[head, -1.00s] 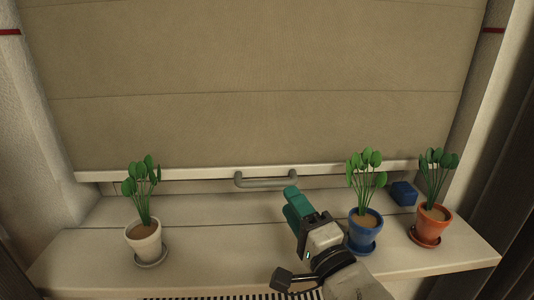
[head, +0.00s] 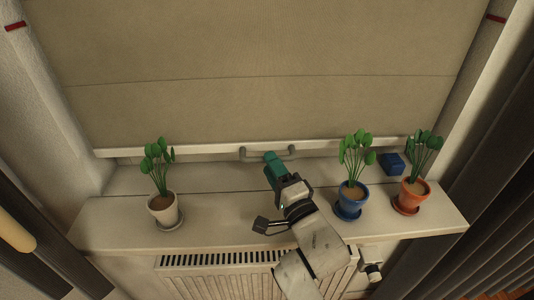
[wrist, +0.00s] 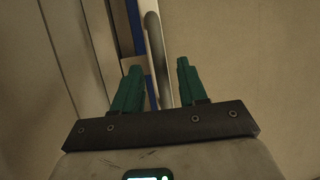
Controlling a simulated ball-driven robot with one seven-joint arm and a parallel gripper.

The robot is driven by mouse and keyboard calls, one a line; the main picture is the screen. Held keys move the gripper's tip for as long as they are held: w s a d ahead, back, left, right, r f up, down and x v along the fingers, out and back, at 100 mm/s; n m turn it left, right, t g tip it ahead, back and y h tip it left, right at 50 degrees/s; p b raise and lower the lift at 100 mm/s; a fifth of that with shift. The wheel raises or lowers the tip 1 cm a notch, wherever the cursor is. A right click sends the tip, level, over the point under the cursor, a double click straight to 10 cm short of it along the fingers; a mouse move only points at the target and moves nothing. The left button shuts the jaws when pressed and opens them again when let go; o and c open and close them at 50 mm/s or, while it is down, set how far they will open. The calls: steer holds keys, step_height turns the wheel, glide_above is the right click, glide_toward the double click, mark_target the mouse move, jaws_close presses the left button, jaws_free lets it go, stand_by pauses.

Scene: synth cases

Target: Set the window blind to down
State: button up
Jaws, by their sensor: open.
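The window blind (head: 270,100) is beige fabric hanging low over the window, with a pale bottom bar (head: 200,149) a little above the sill. A grey handle (head: 249,157) sits on that bar. My gripper (head: 271,156) has green fingers and reaches up to the handle, covering its middle in the head view. In the wrist view my gripper (wrist: 159,66) is open, and the grey handle (wrist: 155,45) runs lengthwise between the spread fingers. I cannot tell whether either finger touches it.
On the sill (head: 120,225) stand a white pot (head: 163,210) at left, a blue pot (head: 350,201) and an orange pot (head: 409,196) at right. A blue block (head: 392,163) lies behind these two. A radiator (head: 215,274) is below. Red marks (head: 15,26) show on both side walls.

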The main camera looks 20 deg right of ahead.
steer(key=shift+x, duration=1.65)
jaws_close()
